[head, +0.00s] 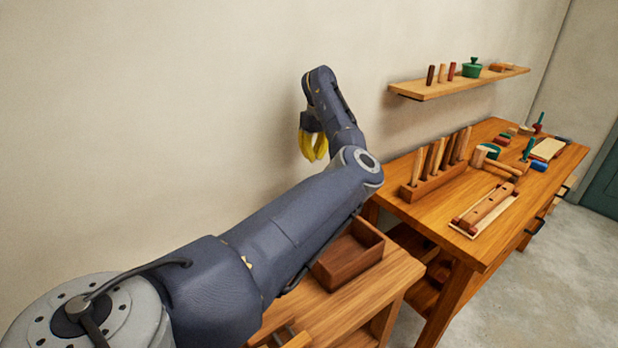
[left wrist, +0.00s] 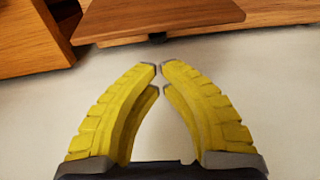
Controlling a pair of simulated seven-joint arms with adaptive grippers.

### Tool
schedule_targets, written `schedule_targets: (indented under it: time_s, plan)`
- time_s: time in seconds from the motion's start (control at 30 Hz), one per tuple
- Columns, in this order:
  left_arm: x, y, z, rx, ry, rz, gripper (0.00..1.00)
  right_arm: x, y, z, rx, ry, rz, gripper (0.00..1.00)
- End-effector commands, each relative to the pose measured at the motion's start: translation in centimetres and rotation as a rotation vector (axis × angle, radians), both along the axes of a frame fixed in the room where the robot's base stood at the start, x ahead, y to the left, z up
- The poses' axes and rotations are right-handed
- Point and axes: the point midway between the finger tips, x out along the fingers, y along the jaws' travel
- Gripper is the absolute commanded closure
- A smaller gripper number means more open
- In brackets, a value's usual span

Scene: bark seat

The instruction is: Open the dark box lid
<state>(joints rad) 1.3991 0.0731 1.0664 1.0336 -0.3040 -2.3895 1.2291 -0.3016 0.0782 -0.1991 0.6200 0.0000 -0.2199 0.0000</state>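The dark brown box (head: 348,255) stands on a low wooden bench in the head view, partly hidden behind my left arm. Its top looks open on the visible side, and I cannot make out the lid clearly. My left gripper (head: 313,146) hangs with yellow fingers pointing down, in the air near the wall, above and left of the box. In the left wrist view its fingertips (left wrist: 158,68) nearly meet, with nothing between them. A brown panel (left wrist: 160,20) lies beyond the tips there; I cannot tell whether it is the lid. My right gripper does not show.
The low bench (head: 375,290) has free wood right of the box. A taller workbench (head: 440,212) at right holds a rack of tools (head: 437,175), a wooden plane (head: 485,208) and several small items. A wall shelf (head: 450,84) carries a green pot (head: 472,69).

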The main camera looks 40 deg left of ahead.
Motion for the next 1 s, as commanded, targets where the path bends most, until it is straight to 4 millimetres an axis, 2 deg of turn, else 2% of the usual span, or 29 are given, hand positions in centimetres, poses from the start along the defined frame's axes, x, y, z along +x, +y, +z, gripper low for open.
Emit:
schedule_targets:
  time_s: [0.03, 0.17, 0.7, 1.0]
  plan:
    - [-0.2, 0.9, 0.2, 0.003, -0.021, 0.012, 1.00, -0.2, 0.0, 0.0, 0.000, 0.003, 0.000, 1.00]
    - [-0.3, 2.0, 0.0, 0.008, -0.051, 0.023, 1.00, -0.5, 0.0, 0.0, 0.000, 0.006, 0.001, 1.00]
    - [-0.3, 2.6, -7.2, 0.009, -0.049, 0.024, 1.00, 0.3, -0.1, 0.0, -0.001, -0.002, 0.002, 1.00]
    - [-0.1, 2.7, -9.3, 0.008, -0.053, 0.022, 1.00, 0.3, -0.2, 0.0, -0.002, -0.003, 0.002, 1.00]
